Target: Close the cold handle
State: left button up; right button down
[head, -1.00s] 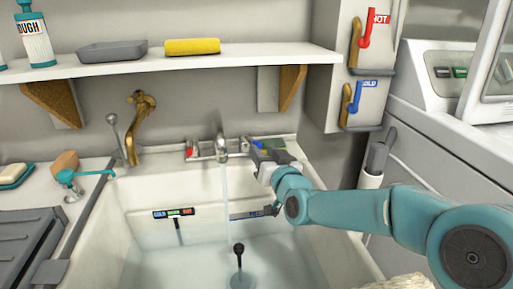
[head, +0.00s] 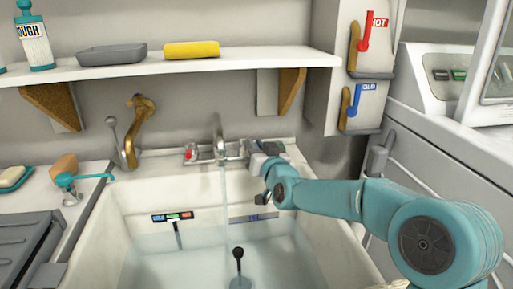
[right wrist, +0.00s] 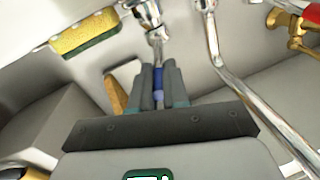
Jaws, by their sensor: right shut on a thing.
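The chrome faucet (head: 218,135) stands at the back of the white sink, and a stream of water (head: 226,190) runs from its spout. The red hot handle (head: 190,154) is at the faucet's left. My right gripper (head: 257,152) is at the faucet's right end, where it hides the cold handle in the head view. In the right wrist view, the fingers of my right gripper (right wrist: 160,85) are shut on the blue cold handle (right wrist: 158,76), whose blue shows between them. The chrome spout pipe (right wrist: 235,75) passes beside the fingers. My left gripper is not in view.
The sink (head: 155,200) holds water, with a dark plunger-like stem (head: 238,258) in it. A brass tap (head: 135,130) is at left. The shelf (head: 200,63) above carries a yellow sponge (head: 190,49). A wall cabinet (head: 325,90) and white machine (head: 450,150) stand at right.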

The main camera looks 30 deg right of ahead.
jog(key=a+m+h+p, duration=0.1)
jog(key=h, duration=0.1)
jog(key=a+m+g+h+p, duration=0.1)
jog(key=h+p, duration=0.1)
jog(key=shift+w+m+p, duration=0.2)
jog(key=shift+m+p, duration=0.1)
jog(key=shift+a, duration=0.1)
jog(key=c, duration=1.1)
grip_release()
jog(key=p+v, duration=0.1)
jog(key=v, duration=1.5)
jog(key=shift+s+a, duration=0.15)
